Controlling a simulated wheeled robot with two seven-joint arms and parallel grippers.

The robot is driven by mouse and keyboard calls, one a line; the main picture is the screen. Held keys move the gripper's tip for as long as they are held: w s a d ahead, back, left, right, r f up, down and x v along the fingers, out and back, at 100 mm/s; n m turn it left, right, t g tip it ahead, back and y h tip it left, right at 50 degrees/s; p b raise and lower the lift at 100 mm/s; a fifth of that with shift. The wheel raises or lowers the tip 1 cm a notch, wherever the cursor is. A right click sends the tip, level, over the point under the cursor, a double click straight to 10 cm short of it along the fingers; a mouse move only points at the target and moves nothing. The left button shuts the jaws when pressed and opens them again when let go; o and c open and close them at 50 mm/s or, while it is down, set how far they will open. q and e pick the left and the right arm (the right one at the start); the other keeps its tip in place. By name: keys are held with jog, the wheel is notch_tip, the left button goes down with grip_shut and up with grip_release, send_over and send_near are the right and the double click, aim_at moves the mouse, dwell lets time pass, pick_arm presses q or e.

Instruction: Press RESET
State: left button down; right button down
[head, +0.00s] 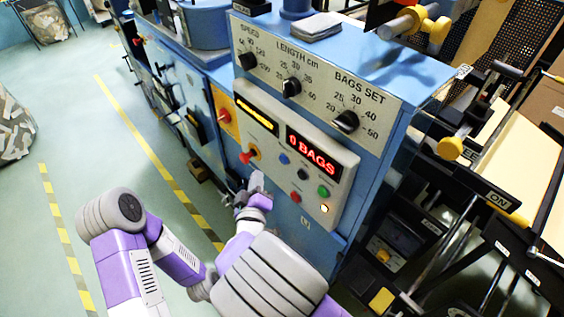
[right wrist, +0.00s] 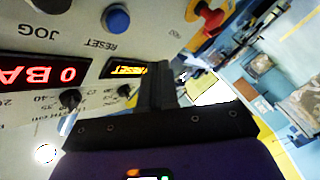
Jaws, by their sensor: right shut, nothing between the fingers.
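The blue button (head: 285,159) sits on the pale control panel (head: 341,167), below the red "0 BAGS" display (head: 311,150). In the right wrist view the blue button (right wrist: 117,18) has the printed word RESET (right wrist: 101,44) beside it. My right gripper (head: 257,181) is shut and empty, in front of the machine, below and left of the blue button and apart from it. Its dark fingers (right wrist: 165,85) show in the right wrist view, with the button off to their upper left. My left gripper is not in view.
Close to the blue button are a black button (head: 303,174) with JOG beside it, a green one (head: 323,191), a red one (head: 295,197) and a lit white one (head: 324,209). A red knob on yellow (head: 248,156) sits just left. Dials (head: 291,87) lie above.

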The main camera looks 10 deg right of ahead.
aim_at(283, 159)
jog(key=shift+w+d+b, duration=0.2)
jog(key=shift+w+d, duration=0.6)
jog(key=shift+d, duration=0.3)
jog(key=shift+w+d+b, duration=0.2)
jog(key=shift+w+d, duration=0.6)
jog(key=shift+d, duration=0.3)
dwell(0.4)
jog(key=shift+w+d, duration=0.25)
jog(key=shift+d, duration=0.1)
jog(key=shift+w+d, duration=0.25)
jog(key=shift+d, duration=0.15)
dwell(0.7)
jog(key=shift+s+a, duration=0.1)
jog(key=shift+a, duration=0.05)
jog(key=shift+s+a+p, duration=0.35)
jog(key=shift+s+a, duration=0.1)
jog(key=shift+a, duration=0.1)
